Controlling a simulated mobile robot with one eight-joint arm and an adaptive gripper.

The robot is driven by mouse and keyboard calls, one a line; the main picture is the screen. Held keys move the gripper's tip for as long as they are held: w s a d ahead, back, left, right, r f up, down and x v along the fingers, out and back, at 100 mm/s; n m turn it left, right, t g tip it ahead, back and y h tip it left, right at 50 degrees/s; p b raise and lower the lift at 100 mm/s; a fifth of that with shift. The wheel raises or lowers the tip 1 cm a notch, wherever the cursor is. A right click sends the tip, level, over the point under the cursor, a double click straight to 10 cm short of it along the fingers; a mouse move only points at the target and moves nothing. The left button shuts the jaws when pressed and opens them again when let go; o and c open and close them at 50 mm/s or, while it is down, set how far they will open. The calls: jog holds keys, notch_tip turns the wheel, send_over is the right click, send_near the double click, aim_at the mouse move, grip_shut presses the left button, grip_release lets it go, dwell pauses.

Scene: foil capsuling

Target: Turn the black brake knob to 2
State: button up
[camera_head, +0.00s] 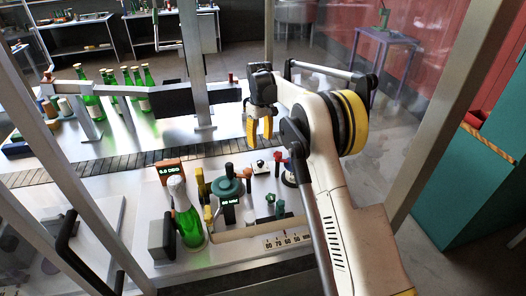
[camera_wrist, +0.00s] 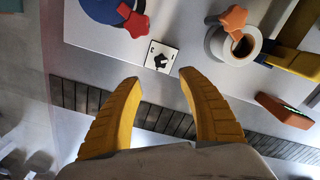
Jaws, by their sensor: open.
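The black brake knob (camera_wrist: 161,61) sits on a small white square plate (camera_wrist: 152,52) with dark marks in the wrist view. The marks are too small to read, so the knob's setting cannot be told. The plate also shows in the head view (camera_head: 261,168), on the white worktop. My gripper (camera_head: 260,139) is open and empty, with its yellow fingers pointing down above the worktop near the conveyor. In the wrist view, my gripper (camera_wrist: 159,75) has its fingertips apart on either side of the plate's near edge. No contact with the knob shows.
A red star-shaped knob (camera_wrist: 136,24) and an orange-handled grey ring (camera_wrist: 232,44) flank the plate. A green foil-topped bottle (camera_head: 189,228), a green round device (camera_head: 228,187) and an orange-framed display (camera_head: 171,168) stand on the worktop. A slatted conveyor (camera_head: 110,163) runs behind.

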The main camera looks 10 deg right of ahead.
aim_at(260, 161)
notch_tip(260, 161, down, 11)
jog(key=shift+s+r+b, duration=0.15)
jog(key=shift+b, duration=0.5)
grip_shut()
